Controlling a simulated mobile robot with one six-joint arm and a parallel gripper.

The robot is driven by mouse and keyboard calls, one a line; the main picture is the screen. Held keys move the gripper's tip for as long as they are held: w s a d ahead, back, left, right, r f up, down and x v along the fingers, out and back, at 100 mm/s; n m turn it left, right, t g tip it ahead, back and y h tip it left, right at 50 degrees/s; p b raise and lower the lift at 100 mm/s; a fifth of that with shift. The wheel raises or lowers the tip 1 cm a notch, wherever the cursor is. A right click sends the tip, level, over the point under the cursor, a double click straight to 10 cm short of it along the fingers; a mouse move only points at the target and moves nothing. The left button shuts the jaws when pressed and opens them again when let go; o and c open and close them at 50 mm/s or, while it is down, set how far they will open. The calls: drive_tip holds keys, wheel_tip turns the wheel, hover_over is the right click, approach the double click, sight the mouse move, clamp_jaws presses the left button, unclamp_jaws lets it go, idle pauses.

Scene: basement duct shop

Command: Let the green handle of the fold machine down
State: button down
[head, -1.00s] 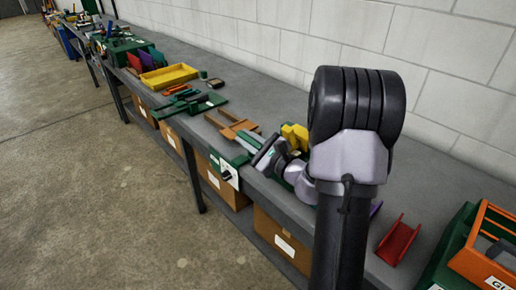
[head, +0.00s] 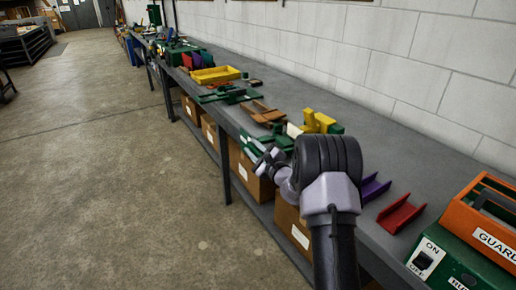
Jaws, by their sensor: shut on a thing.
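The fold machine stands at the bench's front edge, with a green body (head: 283,141) and a yellow part (head: 318,122) behind it. A green bar (head: 249,139), which looks like its handle, reaches out over the front edge. My gripper (head: 262,154) is at this bar, just beyond the bench edge, and is shut on it. The fingertips are small and partly hidden by my wrist, so the exact grip is unclear. My arm covers the near side of the machine.
A purple channel (head: 374,188) and a red channel (head: 400,214) lie to the right. An orange guard (head: 485,225) sits on a green machine at far right. Brown pieces (head: 266,113) and a yellow tray (head: 215,75) lie farther back. Boxes (head: 291,225) stand below; the floor at left is clear.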

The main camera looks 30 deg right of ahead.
drive_tip(key=shift+d+f+b, duration=0.1)
drive_tip(key=shift+f+b, duration=0.25)
drive_tip(key=shift+f, duration=0.9)
drive_tip(key=shift+s+f, duration=0.1)
drive_tip(key=shift+f, duration=0.05)
drive_tip(key=c, duration=1.6)
unclamp_jaws()
drive_tip(key=shift+o, duration=1.4)
drive_tip(key=shift+f, duration=0.1)
drive_tip(key=shift+d, duration=0.15)
drive_tip(key=s+d+p, duration=0.1)
drive_tip(key=s+p, duration=0.3)
drive_tip(key=s, duration=1.3)
drive_tip(key=shift+d, duration=0.15)
